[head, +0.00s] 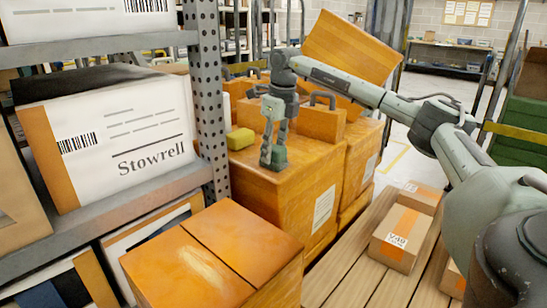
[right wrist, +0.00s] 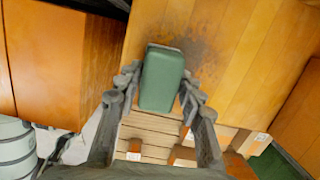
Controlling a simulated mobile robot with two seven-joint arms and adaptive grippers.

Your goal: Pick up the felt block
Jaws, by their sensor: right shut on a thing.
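The felt block, dark green with rounded edges, shows in the head view (head: 279,156) over the top of a large orange-brown box (head: 285,195). My right gripper (head: 273,155) points down and is shut on the block, with its fingers on either side. In the right wrist view the felt block (right wrist: 162,78) sits between the fingers of the right gripper (right wrist: 160,95). I cannot tell whether its underside touches the box top. My left gripper is not in view.
A yellow block (head: 240,138) lies on the box top, left of the gripper. A wooden box with a dark handle (head: 322,122) stands behind. A perforated rack post (head: 209,90) rises at left. Cartons (head: 398,238) lie on a slatted pallet at lower right.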

